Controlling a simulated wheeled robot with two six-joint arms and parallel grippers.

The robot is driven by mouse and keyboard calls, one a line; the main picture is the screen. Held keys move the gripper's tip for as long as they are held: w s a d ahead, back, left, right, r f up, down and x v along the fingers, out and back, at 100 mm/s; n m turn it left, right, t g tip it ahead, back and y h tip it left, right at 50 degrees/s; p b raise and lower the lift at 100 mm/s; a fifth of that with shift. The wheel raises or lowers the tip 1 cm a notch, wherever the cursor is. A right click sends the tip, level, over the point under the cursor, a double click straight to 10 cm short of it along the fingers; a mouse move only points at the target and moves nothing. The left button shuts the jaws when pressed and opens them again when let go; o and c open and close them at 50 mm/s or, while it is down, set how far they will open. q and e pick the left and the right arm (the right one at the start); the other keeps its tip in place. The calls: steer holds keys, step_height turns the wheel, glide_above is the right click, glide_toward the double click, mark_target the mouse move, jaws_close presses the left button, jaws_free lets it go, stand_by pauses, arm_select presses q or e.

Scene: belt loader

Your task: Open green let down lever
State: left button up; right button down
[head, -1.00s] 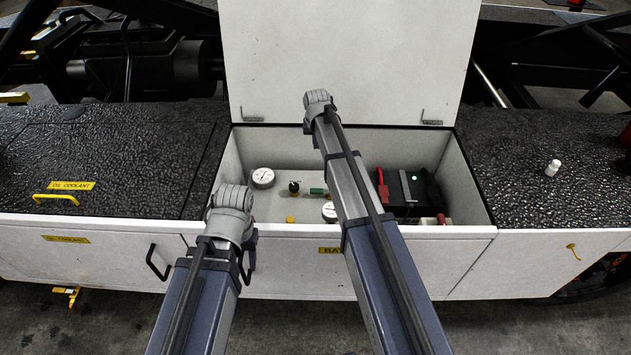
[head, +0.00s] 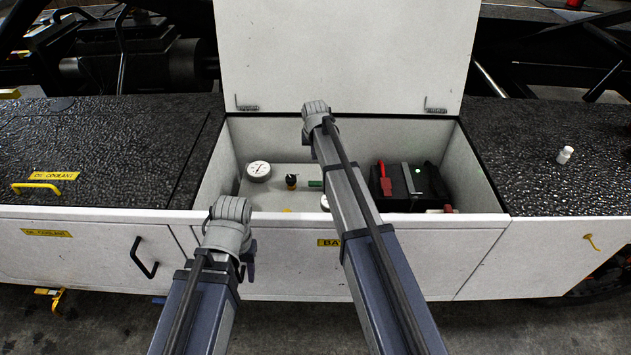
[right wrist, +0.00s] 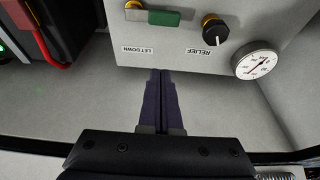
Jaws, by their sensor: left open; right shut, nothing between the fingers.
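The green let-down lever (head: 316,184) lies in the open white box, just left of my right arm in the head view. In the right wrist view the green lever (right wrist: 164,18) sits sideways on a brass stem above the LET DOWN label. My right gripper (right wrist: 161,73) is shut and empty, its fingertips below the lever in the picture and apart from it. My left gripper (head: 248,262) is open, in front of the box's front wall and only partly visible.
A black relief knob (right wrist: 215,31) and a white gauge (right wrist: 256,63) sit beside the lever. A black unit with a red handle (head: 385,181) stands at the box's right. The raised white lid (head: 340,50) is behind.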

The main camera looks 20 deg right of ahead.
mark_target(320, 185)
stand_by(0.4)
steer(key=b+x, duration=0.9)
steer(key=x, duration=0.1)
steer(key=shift+s+f+b, duration=0.1)
steer(key=shift+f+b, duration=0.2)
steer(key=shift+b, duration=0.2)
steer(key=s, duration=0.2)
steer(key=s+a, duration=0.1)
steer(key=shift+r+p, duration=0.35)
steer(key=shift+s+a, duration=0.1)
steer(key=shift+s, duration=0.25)
